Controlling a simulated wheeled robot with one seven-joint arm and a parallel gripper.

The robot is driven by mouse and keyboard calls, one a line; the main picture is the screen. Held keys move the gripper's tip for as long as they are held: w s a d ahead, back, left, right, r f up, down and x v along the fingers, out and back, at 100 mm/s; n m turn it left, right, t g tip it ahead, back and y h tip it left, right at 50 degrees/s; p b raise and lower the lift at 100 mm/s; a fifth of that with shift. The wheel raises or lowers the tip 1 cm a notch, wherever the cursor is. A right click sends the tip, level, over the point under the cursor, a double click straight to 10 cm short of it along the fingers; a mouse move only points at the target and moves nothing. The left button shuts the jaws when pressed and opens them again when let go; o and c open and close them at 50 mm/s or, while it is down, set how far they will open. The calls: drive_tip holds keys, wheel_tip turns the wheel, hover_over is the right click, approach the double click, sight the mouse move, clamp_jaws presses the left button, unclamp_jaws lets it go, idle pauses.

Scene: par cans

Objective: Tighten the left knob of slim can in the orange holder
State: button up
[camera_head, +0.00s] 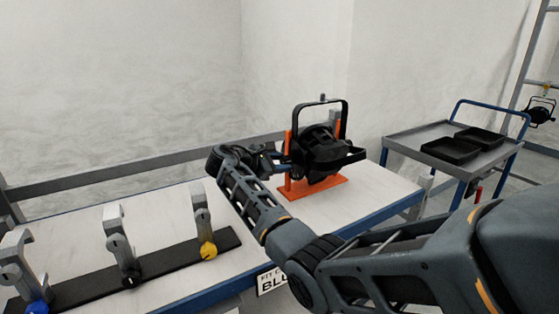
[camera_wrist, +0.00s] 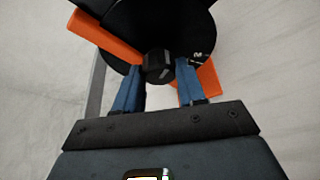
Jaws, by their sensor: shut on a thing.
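The black slim can (camera_head: 318,150) sits in the orange holder (camera_head: 325,188) near the right end of the workbench, with its black yoke raised above it. My gripper (camera_head: 284,158) reaches it from the left, and the can's left side is partly behind it. In the wrist view, the blue fingers of my gripper (camera_wrist: 161,70) are shut on a dark ribbed knob (camera_wrist: 158,66) in front of the can's round black side (camera_wrist: 190,30). Orange holder parts (camera_wrist: 105,38) show on both sides. White marks lie right of the knob.
A black rail (camera_head: 165,262) with grey clamps and blue, black and yellow knobs lies at the left of the white workbench (camera_head: 375,185). A cart (camera_head: 420,145) with black trays stands beyond the right end. A ladder with another lamp (camera_head: 540,112) is at far right.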

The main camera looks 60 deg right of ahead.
drive_tip(key=m+h+b, duration=0.1)
drive_tip(key=m+b, duration=0.2)
drive_tip(key=b, duration=0.1)
drive_tip(key=m+t+h+b, duration=0.1)
drive_tip(key=m+h+b, duration=0.1)
drive_tip(key=m+b, duration=0.2)
drive_tip(key=f+m+h+b, duration=0.1)
drive_tip(key=m+b, duration=0.2)
drive_tip(key=b, duration=0.3)
drive_tip(key=shift+s+a+t+h, duration=0.1)
drive_tip(key=shift+s+t+h, duration=0.05)
drive_tip(key=shift+t+h, duration=0.25)
drive_tip(key=shift+r+m, duration=0.1)
drive_tip(key=shift+m, duration=0.3)
drive_tip(key=o, duration=1.1)
drive_tip(key=shift+c, duration=0.2)
drive_tip(key=shift+r+p, duration=0.25)
drive_tip(key=shift+p, duration=0.1)
